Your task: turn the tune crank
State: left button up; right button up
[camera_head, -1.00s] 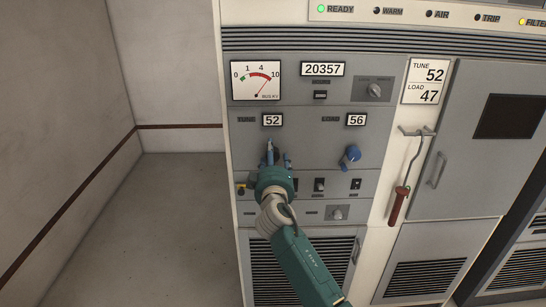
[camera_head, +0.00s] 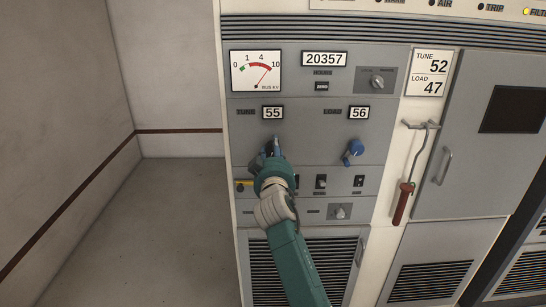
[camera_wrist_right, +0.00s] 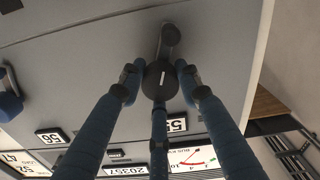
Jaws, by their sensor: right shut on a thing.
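My right gripper (camera_head: 271,148) is at the front panel below the tune counter (camera_head: 272,113), which reads 55. In the right wrist view its blue fingers (camera_wrist_right: 158,85) are closed around the dark round hub of the tune crank (camera_wrist_right: 160,78). The crank's short arm and dark end knob (camera_wrist_right: 170,35) stick out beyond the fingers, toward the top of that view. In the head view the gripper hides most of the crank. A placard (camera_head: 429,74) to the right reads tune 52, load 47. My left gripper is not in view.
The blue load knob (camera_head: 353,152) sits right of my gripper, under a load counter (camera_head: 358,113) reading 56. Switches (camera_head: 321,182) line the panel below. A red-handled hook (camera_head: 403,203) hangs further right. The floor (camera_head: 170,230) left of the cabinet is clear.

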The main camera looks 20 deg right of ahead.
aim_at(273, 115)
jog(key=shift+f, duration=0.2)
jog(key=o, duration=1.2)
jog(key=shift+c, duration=0.2)
jog(key=shift+r, duration=0.1)
notch_tip(273, 115, up, 10)
jog(key=shift+f, duration=0.1)
